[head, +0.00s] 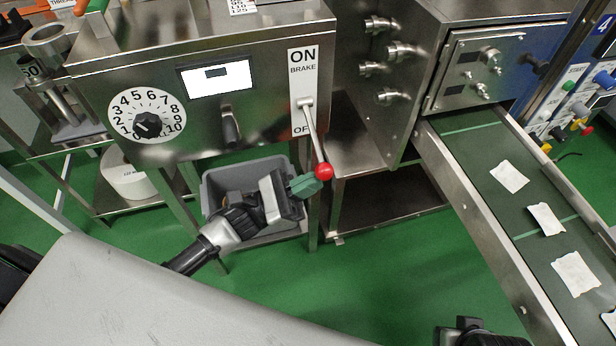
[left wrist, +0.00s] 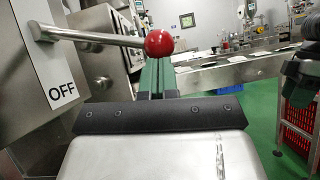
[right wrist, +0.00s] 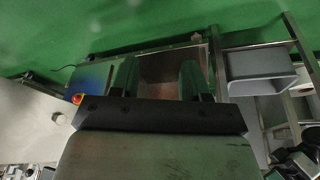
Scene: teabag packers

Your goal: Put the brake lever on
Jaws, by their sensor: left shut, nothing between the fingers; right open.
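The brake lever (head: 313,135) is a thin metal rod with a red ball (head: 324,171) on its end, on a plate (head: 303,70) marked ON, BRAKE and OFF. The rod slants down and out from its pivot, the ball hanging below the OFF end. My left gripper (head: 308,187) is shut and empty, its green fingertips just left of and below the ball. In the left wrist view the ball (left wrist: 159,42) shows at the tips of the closed fingers (left wrist: 155,78); I cannot tell whether they touch. My right gripper (right wrist: 160,78) is open and empty, away from the lever.
A conveyor (head: 470,150) with several white packets runs at the right. Green floor lies open between.

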